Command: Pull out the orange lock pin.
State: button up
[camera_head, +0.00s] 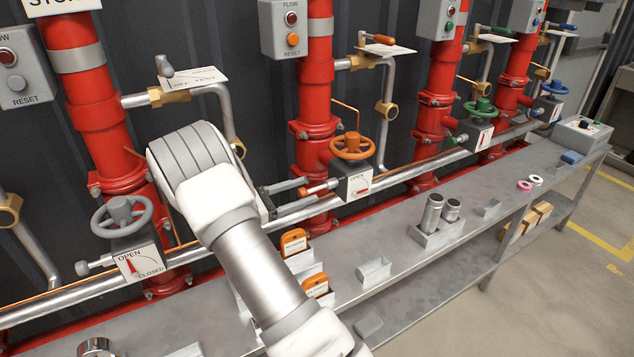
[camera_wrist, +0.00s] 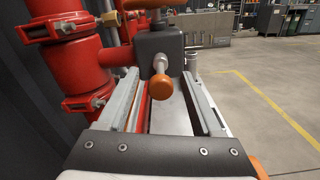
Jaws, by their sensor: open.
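The orange lock pin (camera_wrist: 161,87) shows in the wrist view as a round orange knob on a metal stem. The stem sits in the near face of a dark grey valve box (camera_wrist: 158,48). My gripper (camera_wrist: 160,82) is open, with one finger on each side of the knob and a visible gap to both. In the head view my gripper (camera_head: 306,193) reaches in from the left of the box (camera_head: 354,181), under the orange handwheel (camera_head: 352,146). The pin's small orange knob (camera_head: 304,191) is partly hidden there by a finger.
Red pipes (camera_head: 316,90) stand close behind, and a horizontal steel pipe (camera_head: 410,172) runs below the valve boxes. The bench (camera_head: 400,285) in front holds orange tags (camera_head: 294,243) and metal cups (camera_head: 431,213). A grey handwheel (camera_head: 122,215) is at the left. Open floor lies to the right.

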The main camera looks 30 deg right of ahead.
aim_at(299, 189)
notch_tip(299, 189, up, 4)
jog(key=shift+a+f+p, duration=0.1)
jog(key=shift+f+p, duration=0.05)
jog(key=shift+p, duration=0.35)
jog(key=s+d+r+p, duration=0.2)
jog(key=s+d+r, duration=0.4)
jog(key=s, duration=0.3)
jog(key=shift+s+d+r, duration=0.15)
jog(key=shift+d+r, duration=0.25)
jog(key=shift+d, duration=0.2)
